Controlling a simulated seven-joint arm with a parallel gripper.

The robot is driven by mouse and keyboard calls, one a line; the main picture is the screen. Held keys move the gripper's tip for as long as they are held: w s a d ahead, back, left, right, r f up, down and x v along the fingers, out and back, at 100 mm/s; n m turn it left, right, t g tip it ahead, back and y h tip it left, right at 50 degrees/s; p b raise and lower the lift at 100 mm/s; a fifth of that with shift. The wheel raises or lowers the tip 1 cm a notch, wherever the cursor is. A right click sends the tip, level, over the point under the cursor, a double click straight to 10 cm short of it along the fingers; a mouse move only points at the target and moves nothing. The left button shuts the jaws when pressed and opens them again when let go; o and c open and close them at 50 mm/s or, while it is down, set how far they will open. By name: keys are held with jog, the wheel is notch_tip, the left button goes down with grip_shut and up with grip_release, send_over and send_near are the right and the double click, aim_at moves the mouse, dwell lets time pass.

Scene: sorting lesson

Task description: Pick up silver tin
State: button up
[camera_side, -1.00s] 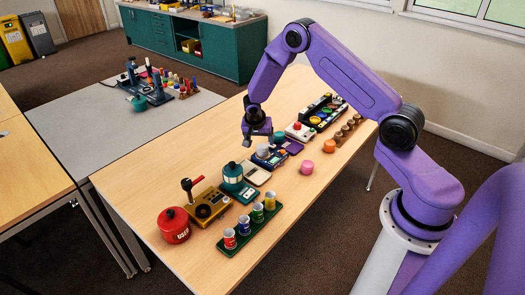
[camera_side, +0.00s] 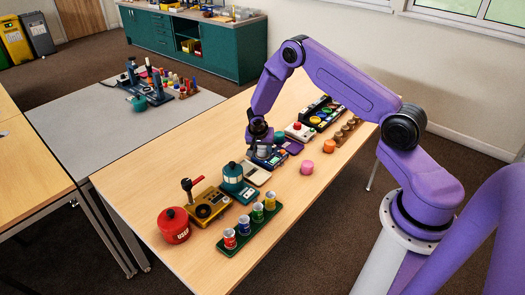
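The silver tin (camera_side: 264,152) is a small grey cylinder on a dark blue device (camera_side: 268,162) in the middle row of the wooden table. My gripper (camera_side: 261,142) is low over the tin, fingers pointing down, and hides part of it. The fingers are small and dark here, so I cannot tell whether they are apart or closed on the tin.
A green rack (camera_side: 250,228) holds several colored tins. Pink (camera_side: 307,167) and orange (camera_side: 329,146) pieces lie right. The table's right front is clear.

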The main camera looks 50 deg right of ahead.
jog(key=shift+c, duration=0.6)
jog(key=shift+r, duration=0.2)
